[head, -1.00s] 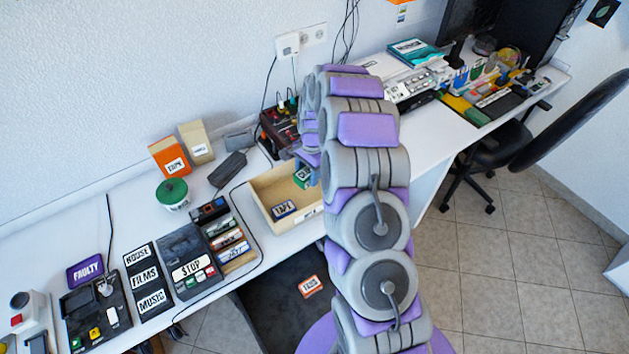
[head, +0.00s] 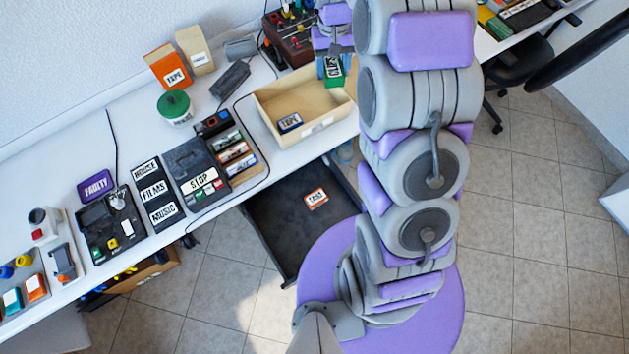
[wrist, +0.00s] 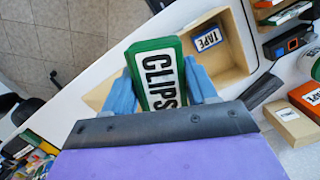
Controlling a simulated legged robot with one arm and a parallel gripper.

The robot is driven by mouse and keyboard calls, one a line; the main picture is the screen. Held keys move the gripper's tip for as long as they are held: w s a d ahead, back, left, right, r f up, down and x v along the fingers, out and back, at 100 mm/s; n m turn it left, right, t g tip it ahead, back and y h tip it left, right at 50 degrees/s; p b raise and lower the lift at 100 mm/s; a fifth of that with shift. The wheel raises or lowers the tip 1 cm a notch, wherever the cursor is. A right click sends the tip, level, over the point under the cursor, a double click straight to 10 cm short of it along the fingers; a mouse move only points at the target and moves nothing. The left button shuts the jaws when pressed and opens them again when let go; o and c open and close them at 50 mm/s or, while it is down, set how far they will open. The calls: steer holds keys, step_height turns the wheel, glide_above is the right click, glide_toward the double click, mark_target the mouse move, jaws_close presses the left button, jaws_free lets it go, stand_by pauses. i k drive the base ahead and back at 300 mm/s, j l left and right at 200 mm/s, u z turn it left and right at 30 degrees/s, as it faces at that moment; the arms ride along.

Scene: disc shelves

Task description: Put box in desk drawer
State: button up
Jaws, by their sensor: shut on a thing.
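A green box labelled CLIPS (head: 334,72) is held in my gripper (head: 333,60). In the wrist view the same CLIPS box (wrist: 160,85) sits between both blue fingers, which are shut on its sides. The box is over the right part of an open beige tray (head: 300,141) on the desk; whether it touches the tray I cannot tell. A dark open drawer (head: 283,238) juts out below the desk edge, with an orange box labelled TABS (head: 316,198) in it. My arm stands to the right of the drawer.
A blue TAPE box (head: 290,122) lies in the beige tray. Left of the tray are a STOP panel (head: 199,183), a green-lidded tub (head: 175,108) and an orange TAPE box (head: 168,66). An office chair (head: 513,85) stands at right.

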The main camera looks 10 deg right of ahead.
mark_target(300, 219)
steer(key=k+j+z, duration=0.2)
steer(key=z, duration=0.3)
steer(key=k+j+z, duration=0.25)
steer(key=z, duration=0.2)
steer(key=k+j, duration=0.4)
steer(key=k, duration=0.1)
